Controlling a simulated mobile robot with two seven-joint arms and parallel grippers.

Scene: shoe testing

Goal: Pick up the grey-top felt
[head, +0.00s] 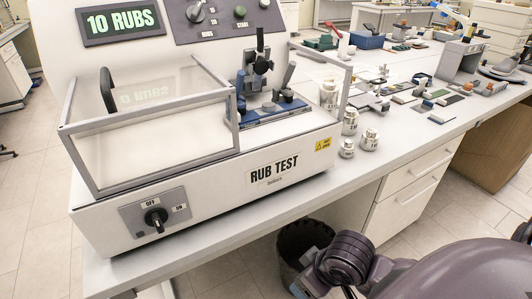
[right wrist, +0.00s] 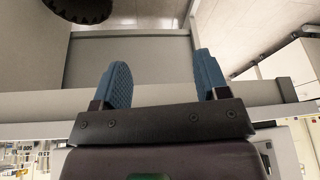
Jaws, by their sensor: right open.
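Several small pads and blocks (head: 443,116) lie on the bench at the right in the head view. They are too small for me to tell which is the grey-top felt. My right arm shows at the lower right of the head view, in front of the bench, but its fingertips cannot be made out there. In the right wrist view my right gripper (right wrist: 161,82) is open, with two blue ribbed fingers wide apart and nothing between them. No felt shows in that view. My left gripper is not in view.
A rub test machine (head: 215,200) with a clear guard and a "10 RUBS" display fills the left of the bench. Metal weights (head: 369,140) stand beside it. A dark bin (head: 291,262) stands below the bench edge. White drawers (head: 405,195) are under the bench.

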